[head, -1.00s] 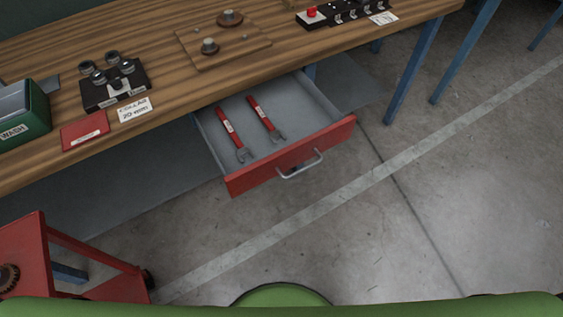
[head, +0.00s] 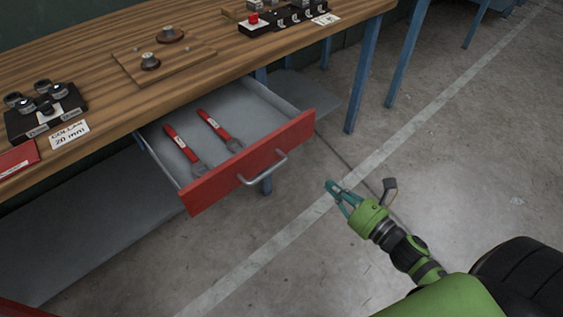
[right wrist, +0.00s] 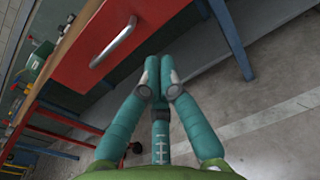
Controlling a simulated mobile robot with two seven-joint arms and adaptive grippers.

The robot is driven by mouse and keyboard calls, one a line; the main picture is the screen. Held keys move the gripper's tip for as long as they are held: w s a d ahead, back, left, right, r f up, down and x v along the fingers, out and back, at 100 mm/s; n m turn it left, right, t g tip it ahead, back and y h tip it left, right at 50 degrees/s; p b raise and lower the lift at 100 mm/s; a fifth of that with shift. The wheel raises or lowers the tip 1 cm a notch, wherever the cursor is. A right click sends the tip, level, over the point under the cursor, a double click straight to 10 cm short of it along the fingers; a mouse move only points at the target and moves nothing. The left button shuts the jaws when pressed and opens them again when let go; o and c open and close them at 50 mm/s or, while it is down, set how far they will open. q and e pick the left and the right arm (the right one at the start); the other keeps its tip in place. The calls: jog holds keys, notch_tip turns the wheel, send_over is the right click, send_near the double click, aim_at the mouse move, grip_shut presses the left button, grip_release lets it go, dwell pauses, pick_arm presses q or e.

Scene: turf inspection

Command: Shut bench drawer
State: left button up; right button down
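The bench drawer (head: 250,160) has a red front with a grey metal handle (head: 264,168) and stands pulled out from under the wooden bench top. Two red wrenches (head: 182,150) (head: 218,130) lie inside it. My right gripper (head: 334,190) is to the right of the drawer front in the head view, apart from it, with nothing held. In the right wrist view its teal fingers (right wrist: 158,75) meet at the tips. The red drawer front (right wrist: 85,70) and its handle (right wrist: 113,42) show there above and left of the fingers. My left gripper is not in view.
Blue bench legs (head: 365,75) stand right of the drawer. Open concrete floor lies in front.

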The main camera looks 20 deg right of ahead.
jog(key=r+n, duration=0.1)
jog(key=n, duration=0.1)
jog(key=p, duration=0.2)
send_near(283, 145)
jog(key=shift+y, duration=0.4)
jog(key=x, duration=0.5)
jog(key=shift+w+d+f, duration=0.1)
jog(key=shift+w+f, duration=0.1)
jog(key=shift+w, duration=0.2)
jog(key=shift+w+a, duration=0.25)
jog(key=shift+w, duration=0.35)
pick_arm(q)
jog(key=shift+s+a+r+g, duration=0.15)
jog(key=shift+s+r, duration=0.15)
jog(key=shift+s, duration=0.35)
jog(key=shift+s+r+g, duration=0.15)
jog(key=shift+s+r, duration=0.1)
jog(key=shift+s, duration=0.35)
pick_arm(e)
jog(key=shift+f, duration=0.1)
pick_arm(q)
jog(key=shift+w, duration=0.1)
